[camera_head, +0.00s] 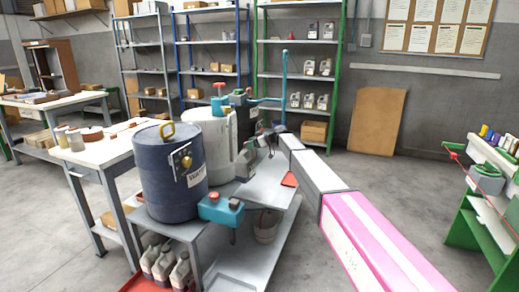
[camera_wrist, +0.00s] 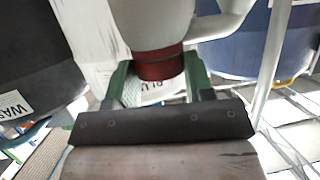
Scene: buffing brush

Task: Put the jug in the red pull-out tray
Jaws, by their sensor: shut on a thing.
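In the wrist view, my gripper (camera_wrist: 160,88) has its green fingers on either side of the dark red band of a pale grey jug (camera_wrist: 152,22). The jug's curved handle shows at the upper right, and its far end is cut off by the frame. In the head view, my gripper (camera_head: 268,140) is beside the white drum, above the grey bench. The jug's outline is hard to separate from the clutter there. The red pull-out tray (camera_head: 135,286) is at the lower left under the bench, partly cut off, with several pale jugs (camera_head: 165,265) in it.
A dark blue drum (camera_head: 170,175) and a white drum (camera_head: 205,140) stand on the bench, close to my gripper. A blue pump head (camera_head: 221,210) juts out at the front. A bucket (camera_head: 265,228) sits on the lower shelf.

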